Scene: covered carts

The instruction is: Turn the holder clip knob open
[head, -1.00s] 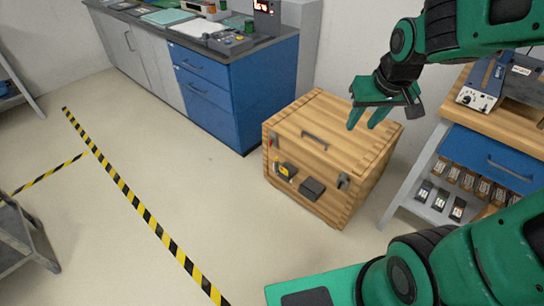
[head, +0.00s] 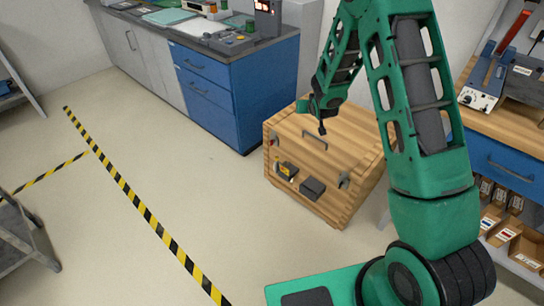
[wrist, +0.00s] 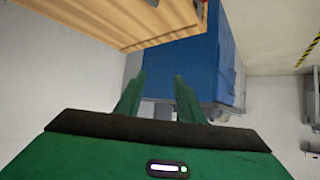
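A wooden crate (head: 338,155) stands on the floor in the head view. Its front carries a dark fixture with a yellow mark (head: 287,170), a dark grey block (head: 312,188), a metal clip (head: 343,181) at the right and a small reddish part (head: 275,141) at the left. I cannot tell which part is the holder clip knob. My gripper (head: 322,129) points down in front of the crate's upper part and appears apart from these fittings. In the wrist view my gripper (wrist: 158,98) is open and empty, with the crate's wooden edge (wrist: 110,25) at the upper left.
A blue cabinet (head: 270,85) stands behind the crate to the left; it also shows in the wrist view (wrist: 195,65). A workbench with a blue drawer (head: 505,160) is at the right. Floor left of the crate is clear, with striped tape (head: 140,207).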

